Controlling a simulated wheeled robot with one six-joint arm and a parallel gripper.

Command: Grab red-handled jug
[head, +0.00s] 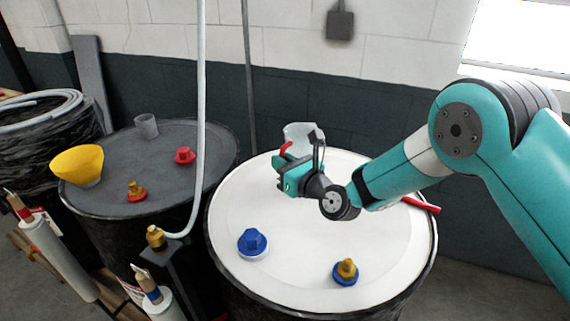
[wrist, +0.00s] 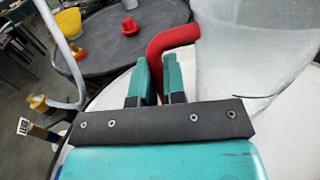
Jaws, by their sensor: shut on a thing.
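The jug (head: 300,131) is a clear, pale vessel with a red handle (head: 286,148). It stands at the back of the white drum top, partly hidden behind my gripper in the head view. In the wrist view the jug's translucent body (wrist: 255,60) fills the upper right, and its red handle (wrist: 172,40) curves down between my fingers. My gripper (head: 288,172) is shut on the red handle. In the wrist view its two teal fingers (wrist: 158,82) sit on either side of the handle. The jug's base is hidden.
The white drum top (head: 300,235) also holds a blue cap (head: 252,242), a blue-and-yellow fitting (head: 345,271) and a red bar (head: 420,205). The dark drum (head: 115,165) at left bears a yellow bowl (head: 77,166), red pieces and a grey cup (head: 147,126). A pale upright pipe (head: 200,90) stands between them.

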